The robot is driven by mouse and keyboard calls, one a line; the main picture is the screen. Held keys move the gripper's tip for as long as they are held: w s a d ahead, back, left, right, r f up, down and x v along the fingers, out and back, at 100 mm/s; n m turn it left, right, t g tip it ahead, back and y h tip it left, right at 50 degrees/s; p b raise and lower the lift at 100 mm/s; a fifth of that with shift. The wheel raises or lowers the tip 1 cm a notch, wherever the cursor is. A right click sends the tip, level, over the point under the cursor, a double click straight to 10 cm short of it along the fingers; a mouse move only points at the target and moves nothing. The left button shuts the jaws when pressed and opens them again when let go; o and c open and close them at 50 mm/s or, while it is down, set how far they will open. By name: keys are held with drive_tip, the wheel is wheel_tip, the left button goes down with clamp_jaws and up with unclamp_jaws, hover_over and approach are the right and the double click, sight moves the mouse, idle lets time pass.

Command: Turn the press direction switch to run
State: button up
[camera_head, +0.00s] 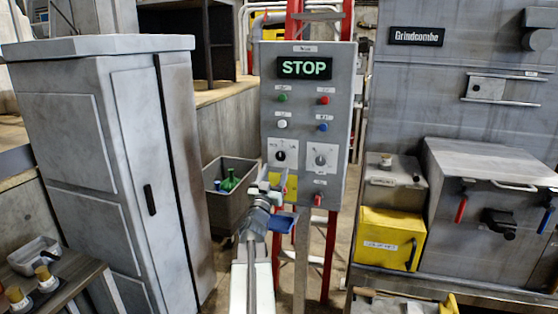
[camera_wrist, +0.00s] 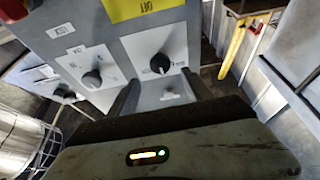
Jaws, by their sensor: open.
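The grey control panel (camera_head: 305,105) stands upright in the middle of the head view, with a lit STOP display (camera_head: 304,68). My gripper (camera_head: 272,184) is open in front of the panel's lower left. The wrist view shows the panel upside down. There, the left knob (camera_wrist: 160,63) lies just beyond my open fingers (camera_wrist: 161,92), and the right knob (camera_wrist: 92,79) is off to the left.
Coloured buttons (camera_head: 283,97) sit above the knobs, and a yellow plate (camera_head: 291,189) below. A tall grey cabinet (camera_head: 95,160) stands left, and a grey bin (camera_head: 228,205) with green bottles stands behind. The Grindcombe machine (camera_head: 460,110) and a yellow box (camera_head: 385,235) are at right.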

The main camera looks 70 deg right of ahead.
sight(280, 156)
drive_tip(key=p+x, duration=0.2)
drive_tip(key=x, duration=0.4)
drive_tip(key=shift+w+d, duration=0.1)
drive_tip(key=shift+d, duration=0.15)
drive_tip(key=shift+a, duration=0.1)
